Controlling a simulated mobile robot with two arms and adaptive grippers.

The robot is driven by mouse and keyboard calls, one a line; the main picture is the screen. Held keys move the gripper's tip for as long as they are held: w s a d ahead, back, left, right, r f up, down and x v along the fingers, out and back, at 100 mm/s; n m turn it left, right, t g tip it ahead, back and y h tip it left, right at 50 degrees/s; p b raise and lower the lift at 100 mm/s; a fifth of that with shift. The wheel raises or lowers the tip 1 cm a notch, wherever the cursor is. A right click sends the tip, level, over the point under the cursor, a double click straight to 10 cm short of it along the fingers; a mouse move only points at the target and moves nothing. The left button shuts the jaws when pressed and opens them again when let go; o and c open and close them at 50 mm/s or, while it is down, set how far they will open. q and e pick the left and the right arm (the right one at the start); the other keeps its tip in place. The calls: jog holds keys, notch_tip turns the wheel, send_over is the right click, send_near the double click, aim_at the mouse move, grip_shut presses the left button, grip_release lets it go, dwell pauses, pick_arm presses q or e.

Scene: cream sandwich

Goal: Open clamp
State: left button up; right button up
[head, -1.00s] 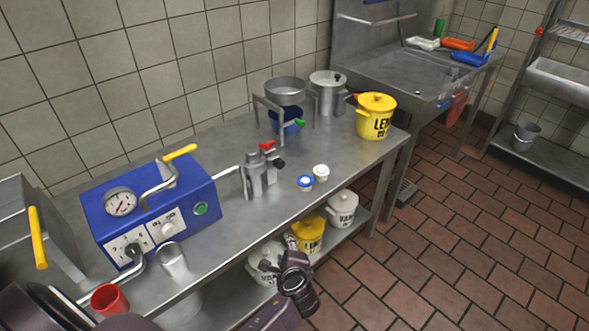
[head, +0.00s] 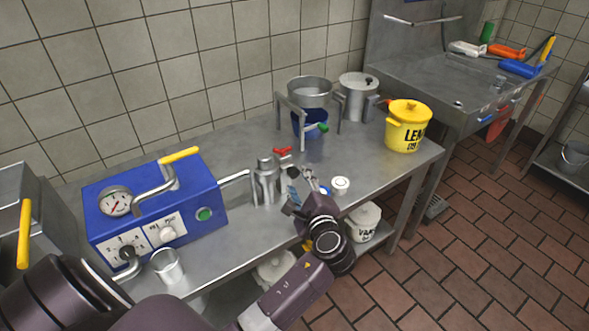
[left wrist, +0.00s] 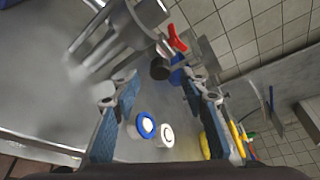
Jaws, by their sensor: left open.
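A metal fitting (head: 264,180) stands on the steel table at the end of the blue machine's outlet pipe. A red handle (head: 282,151), likely the clamp's, sits on its right side, and shows in the left wrist view (left wrist: 177,38) above a round black knob (left wrist: 160,68). My left gripper (head: 301,182) is open just right of and in front of the fitting. In the left wrist view its two fingers (left wrist: 157,88) are spread, with the knob beyond them and nothing held. In the head view, the fingers partly hide the fitting's right side. My right gripper is not in view.
A white-lidded jar (head: 340,185) and a blue-rimmed jar (left wrist: 146,125) stand close to my left gripper. The blue machine (head: 150,205) and a metal cup (head: 167,266) are left. A bowl stand (head: 311,92) and yellow lemon pot (head: 408,125) stand behind and right.

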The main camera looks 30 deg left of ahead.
aim_at(294, 175)
pick_arm(q)
jog(key=x, duration=0.5)
jog(key=shift+w+a, duration=0.15)
jog(key=shift+a, duration=0.15)
jog(key=shift+f, duration=0.1)
jog(key=c, duration=0.9)
grip_shut()
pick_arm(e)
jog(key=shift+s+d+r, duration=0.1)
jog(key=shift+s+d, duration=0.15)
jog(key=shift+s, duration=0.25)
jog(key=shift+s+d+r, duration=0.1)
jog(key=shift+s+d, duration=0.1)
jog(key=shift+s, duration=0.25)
